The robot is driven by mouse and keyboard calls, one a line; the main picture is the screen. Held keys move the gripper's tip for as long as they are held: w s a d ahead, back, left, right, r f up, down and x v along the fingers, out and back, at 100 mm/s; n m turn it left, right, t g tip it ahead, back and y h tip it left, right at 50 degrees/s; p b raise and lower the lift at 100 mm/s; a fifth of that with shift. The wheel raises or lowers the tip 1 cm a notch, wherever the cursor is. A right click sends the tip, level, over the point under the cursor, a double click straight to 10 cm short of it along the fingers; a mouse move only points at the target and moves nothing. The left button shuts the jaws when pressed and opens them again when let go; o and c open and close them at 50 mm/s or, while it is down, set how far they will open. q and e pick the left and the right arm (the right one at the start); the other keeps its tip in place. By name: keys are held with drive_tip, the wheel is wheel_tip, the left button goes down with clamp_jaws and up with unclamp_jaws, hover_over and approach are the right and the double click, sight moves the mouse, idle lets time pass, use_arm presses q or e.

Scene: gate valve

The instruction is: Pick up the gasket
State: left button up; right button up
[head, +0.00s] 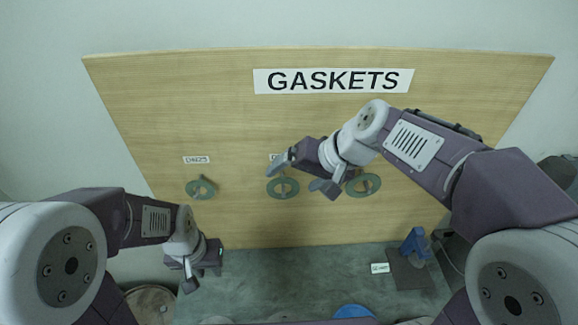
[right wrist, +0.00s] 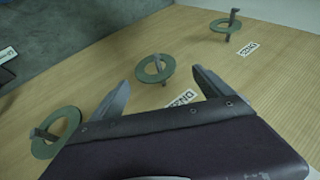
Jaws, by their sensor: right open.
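Several green ring gaskets hang on pegs on a wooden board: a left one (head: 190,190), a middle one (head: 283,197) and a right one (head: 376,185), the last partly behind my right arm. My right gripper (head: 300,178) is open and empty in front of the board, by the middle gasket. In the right wrist view, the middle gasket (right wrist: 156,80) shows between and beyond the open fingertips (right wrist: 160,77), apart from them. The other gaskets show at the upper right (right wrist: 216,25) and lower left (right wrist: 70,122). My left gripper (head: 203,276) is low at the left, away from the gaskets; its opening is unclear.
The board (head: 180,110) carries a "GASKETS" sign (head: 333,81). A small label (head: 197,160) sits above the left gasket; the middle one's label (right wrist: 180,98) is partly hidden. A blue object (head: 415,242) stands on a dark plate at the lower right. The grey-green surface (head: 300,275) between is mostly clear.

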sight(283, 187)
drive_tip(key=x, duration=0.2)
drive_tip(key=p+x, duration=0.1)
drive_tip(key=x, duration=0.1)
drive_tip(key=p+x, duration=0.1)
drive_tip(key=x, duration=0.2)
drive_tip(key=shift+s+d+f, duration=0.2)
drive_tip(key=shift+s+f, duration=0.15)
drive_tip(key=shift+s, duration=0.05)
drive_tip(key=shift+f, duration=0.35)
drive_tip(key=shift+w+a, duration=0.1)
drive_tip(key=c, duration=1.4)
use_arm(q)
drive_tip(key=shift+s+d+r, duration=0.25)
drive_tip(key=shift+s+r, duration=0.15)
drive_tip(key=shift+r, duration=0.2)
drive_tip(key=shift+s+d+r, duration=0.25)
drive_tip(key=shift+s+r, duration=0.1)
drive_tip(key=shift+r, duration=0.25)
use_arm(e)
drive_tip(key=shift+r, duration=0.1)
